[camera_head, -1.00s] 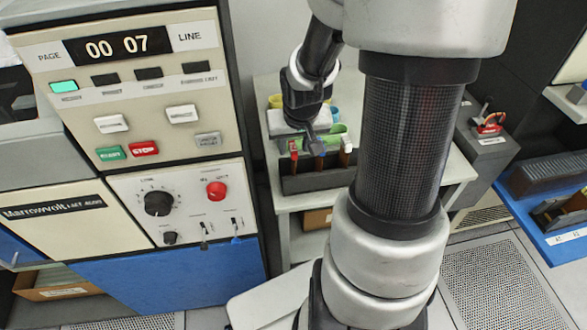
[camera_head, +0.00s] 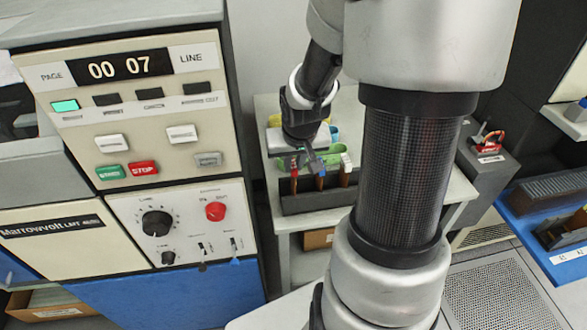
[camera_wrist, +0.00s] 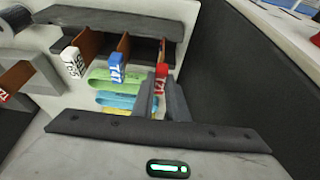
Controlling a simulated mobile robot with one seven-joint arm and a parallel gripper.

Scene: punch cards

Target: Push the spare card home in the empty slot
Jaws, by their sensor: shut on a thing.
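A dark rack (camera_head: 320,201) holds brown upright pieces with a red tab (camera_head: 294,171), a blue tab (camera_head: 320,169) and a white tab (camera_head: 346,161). The wrist view shows the red tab (camera_wrist: 161,77), blue tab (camera_wrist: 116,67) and white tab (camera_wrist: 72,62) near the rack (camera_wrist: 110,20). My gripper (camera_head: 306,161) is just above the rack, near the red tab. In the wrist view my gripper (camera_wrist: 162,92) is shut, with the red tab between or just beyond its fingertips. The fingers hide its lower part. I cannot tell which piece is the spare card or see an empty slot.
A control panel (camera_head: 135,100) stands at the left. Green and blue rounded items (camera_wrist: 120,85) lie beside the rack on the light table (camera_head: 462,190). At the right are a grey box (camera_head: 485,160) and a blue tray (camera_head: 560,262) with dark holders.

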